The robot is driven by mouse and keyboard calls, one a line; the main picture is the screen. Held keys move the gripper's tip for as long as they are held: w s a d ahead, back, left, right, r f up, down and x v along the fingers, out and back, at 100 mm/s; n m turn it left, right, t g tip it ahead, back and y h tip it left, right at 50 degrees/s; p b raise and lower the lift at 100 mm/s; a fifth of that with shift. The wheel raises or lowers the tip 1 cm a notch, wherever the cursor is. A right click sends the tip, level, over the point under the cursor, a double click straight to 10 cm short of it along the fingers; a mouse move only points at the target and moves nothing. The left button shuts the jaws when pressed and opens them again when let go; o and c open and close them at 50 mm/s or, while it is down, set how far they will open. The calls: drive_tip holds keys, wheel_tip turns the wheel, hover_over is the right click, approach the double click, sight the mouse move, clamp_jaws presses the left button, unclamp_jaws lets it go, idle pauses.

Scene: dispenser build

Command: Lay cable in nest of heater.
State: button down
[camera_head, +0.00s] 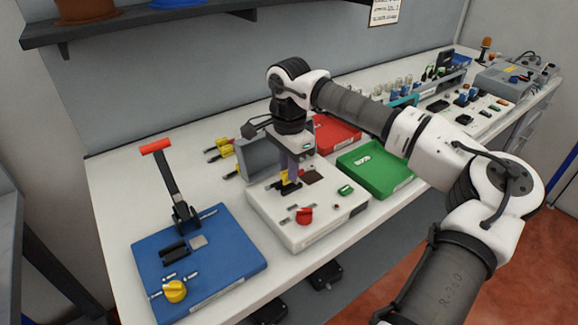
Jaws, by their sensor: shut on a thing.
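My gripper (290,172) points down over the white box with a red knob (275,219), which I take to be the heater. The gripper is shut, its fingers close to the box's top. Small yellow and black parts (288,182) show at the fingertips; I cannot tell which belong to the box. The cable cannot be made out clearly at this size. The nest is largely hidden by the fingers, so I cannot tell whether the cable touches it.
A blue base with a red-handled lever (225,262) stands at the left. A green tray (372,178) and a red tray (335,131) lie right and behind. A grey upright block (262,158) with yellow-handled tools beside it stands behind the box. Several small parts crowd the far bench.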

drive_tip(key=shift+f+b, duration=0.85)
drive_tip(key=shift+f, duration=0.1)
idle(1.6)
drive_tip(key=c, duration=0.9)
unclamp_jaws()
drive_tip(key=shift+r+p, duration=2.25)
drive_tip(key=shift+r, duration=1.3)
drive_tip(key=shift+f, duration=0.1)
